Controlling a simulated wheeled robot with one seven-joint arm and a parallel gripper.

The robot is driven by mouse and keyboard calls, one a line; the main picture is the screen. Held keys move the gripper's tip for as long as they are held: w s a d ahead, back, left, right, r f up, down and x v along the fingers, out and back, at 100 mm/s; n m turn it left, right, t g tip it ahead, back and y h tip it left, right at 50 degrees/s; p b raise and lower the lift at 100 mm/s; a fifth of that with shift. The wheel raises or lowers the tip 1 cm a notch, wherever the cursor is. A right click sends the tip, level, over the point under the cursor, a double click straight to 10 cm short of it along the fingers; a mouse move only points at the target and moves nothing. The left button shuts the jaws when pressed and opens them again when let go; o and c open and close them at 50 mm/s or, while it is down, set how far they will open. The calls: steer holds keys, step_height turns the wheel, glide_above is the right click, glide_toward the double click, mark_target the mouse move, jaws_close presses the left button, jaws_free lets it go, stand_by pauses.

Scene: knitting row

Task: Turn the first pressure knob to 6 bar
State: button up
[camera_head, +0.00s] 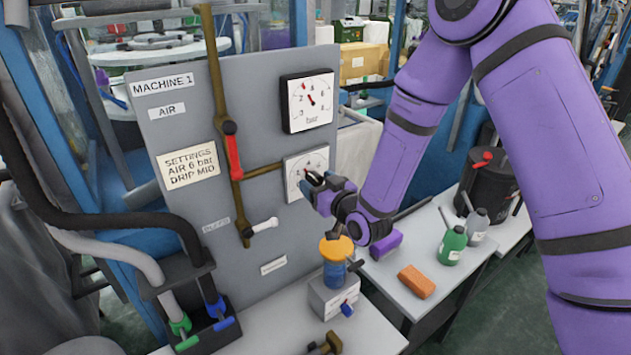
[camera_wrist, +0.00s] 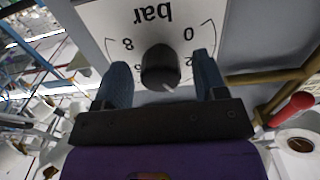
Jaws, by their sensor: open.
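The pressure knob (camera_wrist: 160,68) is a dark round knob on a white dial plate (camera_wrist: 112,22) marked "bar", upside down in the wrist view, with 0 and 8 readable. A small pale mark shows on the knob's lower edge; its exact setting I cannot tell. My gripper (camera_wrist: 162,60) is open, with one blue-grey finger on each side of the knob and visible gaps between. In the head view, my gripper (camera_head: 318,184) covers part of the same dial plate (camera_head: 291,165). The gauge above (camera_head: 309,119) has a red needle pointing up and left.
The grey panel (camera_head: 200,120) carries a brown pipe (camera_head: 215,80) with a red lever (camera_head: 233,158) and a white lever (camera_head: 264,226). A settings card (camera_head: 188,166) reads "AIR 6 bar". A yellow-topped unit (camera_head: 336,248) stands below my gripper. An orange block (camera_head: 416,281) lies right.

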steer(key=shift+w+a, duration=0.35)
steer(key=shift+w, duration=0.2)
steer(key=c, duration=0.9)
